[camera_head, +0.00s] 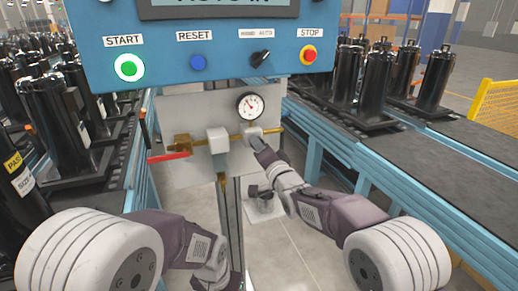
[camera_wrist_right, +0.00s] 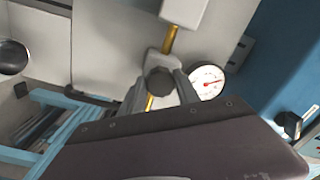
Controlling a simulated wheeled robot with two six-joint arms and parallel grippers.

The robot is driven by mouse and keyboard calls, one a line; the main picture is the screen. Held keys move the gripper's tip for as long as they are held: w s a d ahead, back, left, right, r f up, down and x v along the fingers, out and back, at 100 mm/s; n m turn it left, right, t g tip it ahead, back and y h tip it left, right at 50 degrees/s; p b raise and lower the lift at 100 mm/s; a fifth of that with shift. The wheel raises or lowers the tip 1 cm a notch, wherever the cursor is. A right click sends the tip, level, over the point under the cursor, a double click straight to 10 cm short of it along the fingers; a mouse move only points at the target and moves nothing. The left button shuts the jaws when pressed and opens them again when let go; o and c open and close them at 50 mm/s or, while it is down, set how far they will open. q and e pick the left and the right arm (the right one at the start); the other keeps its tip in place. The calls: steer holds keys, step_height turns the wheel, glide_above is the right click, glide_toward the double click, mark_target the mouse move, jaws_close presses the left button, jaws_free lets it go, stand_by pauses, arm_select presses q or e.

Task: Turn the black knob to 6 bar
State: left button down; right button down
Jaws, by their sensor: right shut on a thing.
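The black knob (camera_wrist_right: 159,82) shows in the right wrist view, between the fingers of my right gripper (camera_wrist_right: 161,88). The gripper is shut on it. In the head view my right gripper (camera_head: 257,142) reaches the regulator on the grey panel and mostly hides the knob. A round white pressure gauge (camera_head: 249,106) sits just above; it also shows in the right wrist view (camera_wrist_right: 207,83), with a red needle. Its numbers are too small to read. My left arm is low in the head view; its gripper (camera_head: 212,279) is at the bottom edge, its fingers not clear.
A red-handled valve (camera_head: 169,156) and a white box (camera_head: 217,140) share the brass pipe left of the regulator. A blue control box (camera_head: 195,50) with buttons hangs above. Conveyors with black compressors (camera_head: 377,75) run on both sides.

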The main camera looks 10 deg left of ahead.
steer(key=shift+m+b, duration=1.55)
steer(key=shift+m, duration=6.15)
steer(key=c, duration=0.9)
jaws_free()
steer(key=b+v, duration=0.1)
steer(key=v, duration=0.8)
